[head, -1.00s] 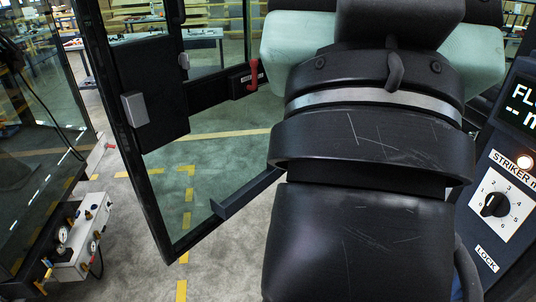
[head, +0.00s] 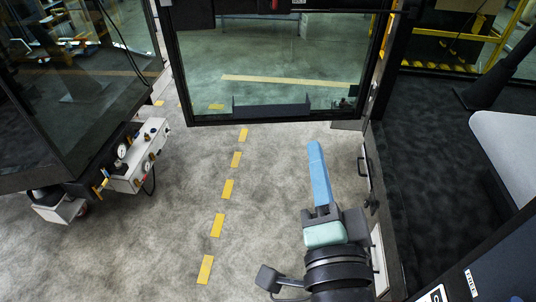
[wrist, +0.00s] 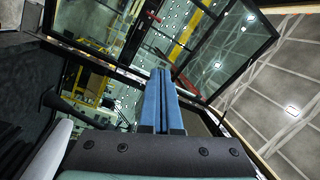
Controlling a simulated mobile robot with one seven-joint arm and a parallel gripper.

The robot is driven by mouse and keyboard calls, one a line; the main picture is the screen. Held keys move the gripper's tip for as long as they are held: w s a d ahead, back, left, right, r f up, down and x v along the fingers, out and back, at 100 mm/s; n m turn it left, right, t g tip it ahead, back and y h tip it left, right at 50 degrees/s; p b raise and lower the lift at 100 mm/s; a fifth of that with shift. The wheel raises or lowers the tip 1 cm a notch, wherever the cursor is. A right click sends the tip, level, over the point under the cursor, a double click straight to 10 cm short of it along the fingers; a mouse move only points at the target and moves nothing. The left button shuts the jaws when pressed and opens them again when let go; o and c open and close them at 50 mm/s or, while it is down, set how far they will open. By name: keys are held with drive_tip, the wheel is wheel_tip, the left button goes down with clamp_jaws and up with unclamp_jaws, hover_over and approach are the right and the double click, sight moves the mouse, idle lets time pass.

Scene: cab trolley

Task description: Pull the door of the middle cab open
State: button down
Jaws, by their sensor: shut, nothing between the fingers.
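The cab door (head: 290,118) is a dark-framed glass panel across the top of the head view. It stands swung out from the cab, and the cab's doorway and dark floor (head: 430,150) show open to its right. My gripper (head: 316,148) has blue fingers, shut and empty, pointing towards the door over the grey floor. It looks apart from the door frame. In the wrist view the shut fingers (wrist: 162,75) point up, with the door's glass (wrist: 235,45) behind and to the right. The door's upper part is cut off in the head view.
Another glazed cab (head: 75,90) with a white gauge box (head: 140,155) stands at left. A dashed yellow line (head: 227,190) crosses the clear floor between. A pale seat-like surface (head: 508,145) and dark panel are at right. A small black handle (head: 365,168) is on the sill side.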

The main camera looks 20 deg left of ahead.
drive_tip(key=s+a+f+m+g+y, duration=0.15)
drive_tip(key=s+f+m, duration=0.25)
drive_tip(key=f, duration=0.5)
drive_tip(key=s+a+p+x, duration=0.1)
drive_tip(key=p+x, duration=0.4)
drive_tip(key=x, duration=0.7)
drive_tip(key=shift+a+g, duration=0.35)
drive_tip(key=shift+a, duration=0.5)
drive_tip(key=shift+s+f, duration=0.1)
drive_tip(key=shift+f, duration=0.05)
drive_tip(key=shift+a, duration=0.1)
